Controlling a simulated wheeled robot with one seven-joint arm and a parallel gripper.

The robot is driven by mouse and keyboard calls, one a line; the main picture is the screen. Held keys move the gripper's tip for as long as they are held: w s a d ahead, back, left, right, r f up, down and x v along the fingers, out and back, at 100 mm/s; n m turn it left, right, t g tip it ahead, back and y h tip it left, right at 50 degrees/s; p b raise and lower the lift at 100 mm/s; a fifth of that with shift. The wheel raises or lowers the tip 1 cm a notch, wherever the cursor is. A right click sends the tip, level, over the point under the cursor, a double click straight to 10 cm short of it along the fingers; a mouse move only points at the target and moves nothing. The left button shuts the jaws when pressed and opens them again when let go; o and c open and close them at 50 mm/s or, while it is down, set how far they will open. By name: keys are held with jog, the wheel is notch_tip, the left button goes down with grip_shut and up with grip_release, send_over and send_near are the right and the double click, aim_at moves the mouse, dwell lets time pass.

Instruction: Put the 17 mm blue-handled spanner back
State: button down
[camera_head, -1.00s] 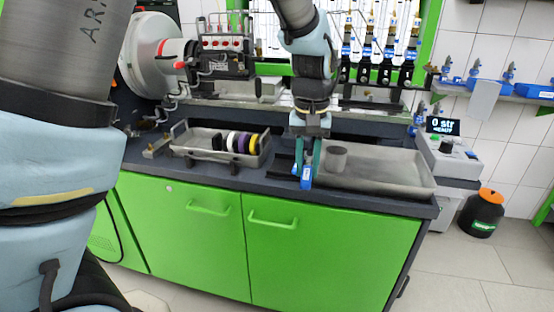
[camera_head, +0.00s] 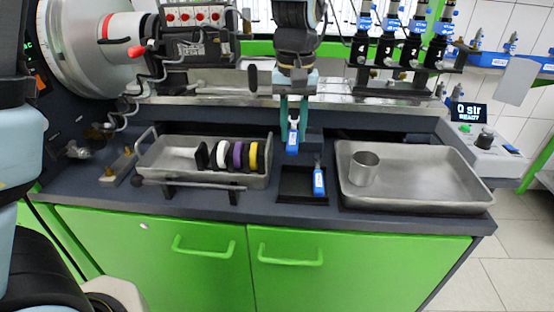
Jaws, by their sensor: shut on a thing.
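My gripper (camera_head: 292,120) points down above the bench, with its two teal fingers closed on a blue-handled spanner (camera_head: 292,142). Only its blue handle with a pale label shows below the fingers; the rest is hidden or too small to tell. A second blue-handled tool (camera_head: 318,182) stands or leans at the right side of a small black tray (camera_head: 290,196) on the bench, just below and in front of my gripper. The left part of this tray looks empty. I cannot read the size on either handle.
Left of the black tray is a metal tray (camera_head: 160,178) with white, purple, yellow and black rings, with a dark bar before it. To the right a large metal tray (camera_head: 430,190) holds a metal cup (camera_head: 363,168). The bench's front edge runs above green doors (camera_head: 190,275).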

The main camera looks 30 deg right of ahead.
jog(key=f+p, duration=0.1)
jog(key=f, duration=0.5)
jog(key=shift+w, duration=0.2)
jog(key=shift+f+p, duration=0.3)
jog(key=shift+f, duration=1.6)
jog(key=shift+f, duration=0.1)
jog(key=shift+f, duration=0.4)
jog(key=c, duration=0.7)
grip_release()
jog(key=shift+o, duration=0.2)
jog(key=shift+r, duration=0.1)
notch_tip(320, 180, up, 13)
jog(key=shift+f+b, duration=0.1)
jog(key=shift+b, duration=0.65)
